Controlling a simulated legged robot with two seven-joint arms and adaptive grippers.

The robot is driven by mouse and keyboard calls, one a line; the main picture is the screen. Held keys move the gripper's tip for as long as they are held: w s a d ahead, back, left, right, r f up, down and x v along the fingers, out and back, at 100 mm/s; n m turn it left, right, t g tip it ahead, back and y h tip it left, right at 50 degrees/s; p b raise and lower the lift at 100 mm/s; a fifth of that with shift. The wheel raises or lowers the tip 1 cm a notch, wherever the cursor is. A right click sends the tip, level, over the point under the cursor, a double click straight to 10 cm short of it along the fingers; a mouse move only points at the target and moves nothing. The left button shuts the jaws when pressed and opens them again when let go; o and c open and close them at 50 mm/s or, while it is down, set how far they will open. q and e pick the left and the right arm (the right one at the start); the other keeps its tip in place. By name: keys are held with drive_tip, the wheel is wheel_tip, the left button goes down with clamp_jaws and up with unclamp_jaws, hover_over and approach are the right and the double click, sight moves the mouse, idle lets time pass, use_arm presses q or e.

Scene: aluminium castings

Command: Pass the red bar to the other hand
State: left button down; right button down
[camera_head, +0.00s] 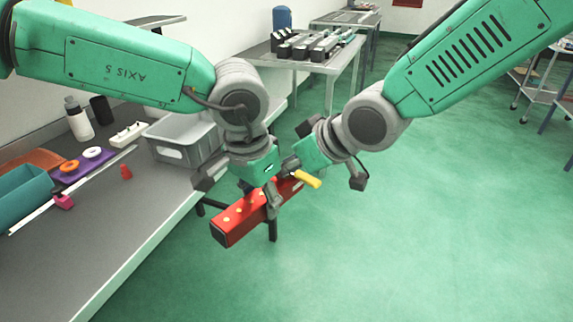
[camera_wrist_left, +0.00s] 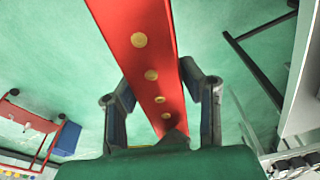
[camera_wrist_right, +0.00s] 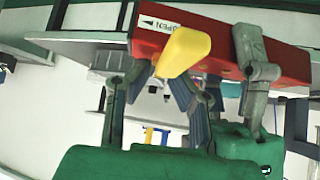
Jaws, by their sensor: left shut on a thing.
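The red bar (camera_head: 236,222) is a long square beam with round yellow spots on one face. It hangs tilted in the air in front of the bench. My left gripper (camera_head: 258,192) is shut on it, with fingers on both sides of the bar (camera_wrist_left: 150,62) in the left wrist view. A yellow handle (camera_head: 306,179) sticks out near the bar's far end. The contact there is partly hidden.
A grey bench (camera_head: 112,222) runs along the left with a grey bin (camera_head: 183,152), a teal bin (camera_head: 22,196), a purple tray (camera_head: 85,166) and bottles. A table (camera_head: 318,62) with castings stands behind.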

use_arm(q)
drive_tip(key=c, duration=1)
unclamp_jaws()
drive_tip(key=shift+w, duration=0.1)
drive_tip(key=shift+o, duration=0.2)
drive_tip(key=shift+r, duration=0.1)
